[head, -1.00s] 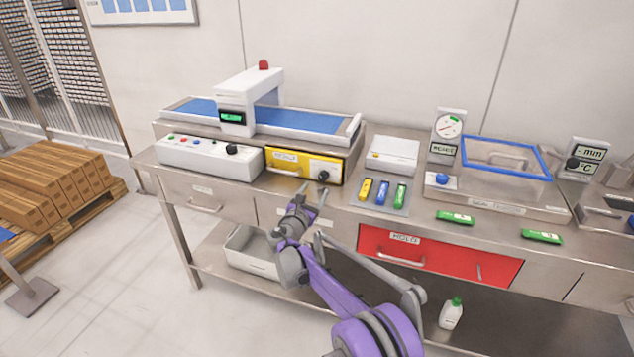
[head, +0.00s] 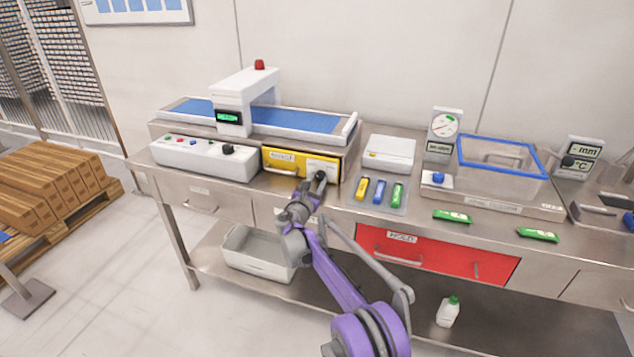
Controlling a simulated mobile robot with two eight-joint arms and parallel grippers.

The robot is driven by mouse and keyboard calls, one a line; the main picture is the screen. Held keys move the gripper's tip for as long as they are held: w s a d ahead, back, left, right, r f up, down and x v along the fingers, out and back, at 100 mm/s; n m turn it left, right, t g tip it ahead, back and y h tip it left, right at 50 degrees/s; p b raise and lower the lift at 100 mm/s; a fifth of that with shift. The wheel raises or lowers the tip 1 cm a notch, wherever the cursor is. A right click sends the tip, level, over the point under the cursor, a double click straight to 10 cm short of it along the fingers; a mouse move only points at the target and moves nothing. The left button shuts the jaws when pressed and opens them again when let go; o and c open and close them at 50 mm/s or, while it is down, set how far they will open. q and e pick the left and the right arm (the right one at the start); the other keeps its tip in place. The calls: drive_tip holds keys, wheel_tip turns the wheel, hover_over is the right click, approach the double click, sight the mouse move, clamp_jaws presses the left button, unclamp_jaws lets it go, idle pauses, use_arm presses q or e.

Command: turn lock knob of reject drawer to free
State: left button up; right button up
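The yellow reject drawer (head: 288,162) sits under the conveyor unit, its front facing me, with a label and a bar handle on its left part. A pale lock plate (head: 322,165) is on its right part. The dark lock knob (head: 320,176) is on that plate, partly hidden by my gripper. My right gripper (head: 313,184) is up at the knob, with its fingers around or just in front of it. Whether the fingers touch the knob or are closed on it is too small to tell. My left gripper is not in view.
A white control box (head: 205,158) with buttons stands left of the drawer. Yellow, blue and green items lie on a small tray (head: 378,207) to the right. A red hold drawer (head: 440,256) is below the tabletop at right. A grey bin (head: 262,262) is on the lower shelf.

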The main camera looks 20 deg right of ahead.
clamp_jaws()
drive_tip(key=shift+m, duration=0.4)
drive_tip(key=m+p, duration=0.1)
drive_tip(key=m, duration=0.2)
drive_tip(key=shift+r, duration=0.1)
drive_tip(key=m+p, duration=0.1)
drive_tip(key=m, duration=0.3)
drive_tip(key=shift+m+p, duration=0.3)
drive_tip(key=shift+p, duration=0.1)
drive_tip(key=m+p, duration=0.1)
drive_tip(key=m, duration=0.4)
drive_tip(key=shift+p, duration=0.4)
drive_tip(key=shift+m+p, duration=0.65)
drive_tip(key=shift+m, duration=1.55)
